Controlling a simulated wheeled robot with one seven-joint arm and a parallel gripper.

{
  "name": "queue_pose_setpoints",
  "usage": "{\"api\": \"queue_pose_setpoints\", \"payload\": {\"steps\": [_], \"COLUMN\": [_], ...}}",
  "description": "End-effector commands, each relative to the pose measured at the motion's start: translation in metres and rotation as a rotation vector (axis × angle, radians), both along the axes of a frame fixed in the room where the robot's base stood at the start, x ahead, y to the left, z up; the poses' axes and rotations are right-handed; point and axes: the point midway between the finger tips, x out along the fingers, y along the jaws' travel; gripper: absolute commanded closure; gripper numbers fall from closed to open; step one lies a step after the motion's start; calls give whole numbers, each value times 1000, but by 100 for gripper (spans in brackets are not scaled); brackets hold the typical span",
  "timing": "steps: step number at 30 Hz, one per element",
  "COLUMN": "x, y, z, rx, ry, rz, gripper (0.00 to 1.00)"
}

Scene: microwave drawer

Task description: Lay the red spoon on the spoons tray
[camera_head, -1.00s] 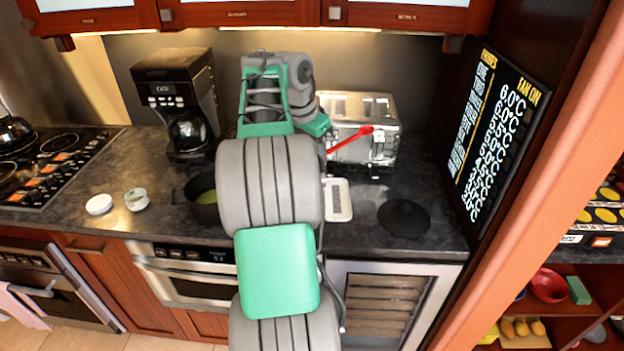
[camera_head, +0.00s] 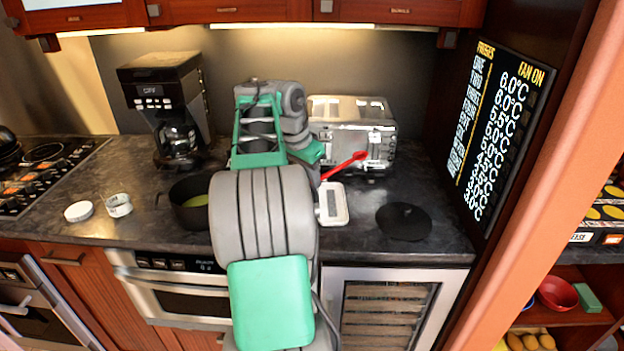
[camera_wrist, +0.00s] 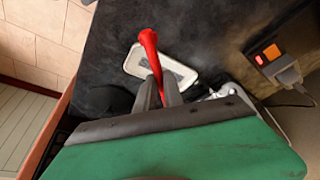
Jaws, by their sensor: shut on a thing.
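The red spoon (camera_head: 346,164) sticks out to the right from behind my arm in the head view, above the counter and in front of the toaster. In the wrist view the red spoon (camera_wrist: 152,62) stands out from between the fingertips of my gripper (camera_wrist: 161,95), which is shut on it. A small white-rimmed tray (camera_head: 333,204), apparently the spoons tray, lies on the counter just right of my arm. In the wrist view the tray (camera_wrist: 183,74) lies beyond and below the spoon, partly hidden by it and the fingers. My fingers are hidden in the head view.
A silver toaster (camera_head: 352,132) stands behind the spoon. A round black mat (camera_head: 404,221) lies right of the tray. A dark pot (camera_head: 190,204) stands left of my arm, near a coffee maker (camera_head: 163,108). The counter around the mat is clear.

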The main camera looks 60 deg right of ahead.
Motion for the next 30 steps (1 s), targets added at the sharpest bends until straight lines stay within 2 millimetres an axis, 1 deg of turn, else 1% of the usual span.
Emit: {"api": "queue_pose_setpoints", "payload": {"steps": [5,24,27,30], "x": [1,0,0,0], "y": [2,2,2,2], "z": [-11,-83,-88,-89], "rx": [-4,-4,-4,-4], "ry": [0,1,0,0], "rz": [0,-1,-2,-2], "gripper": [100,100,100,100]}}
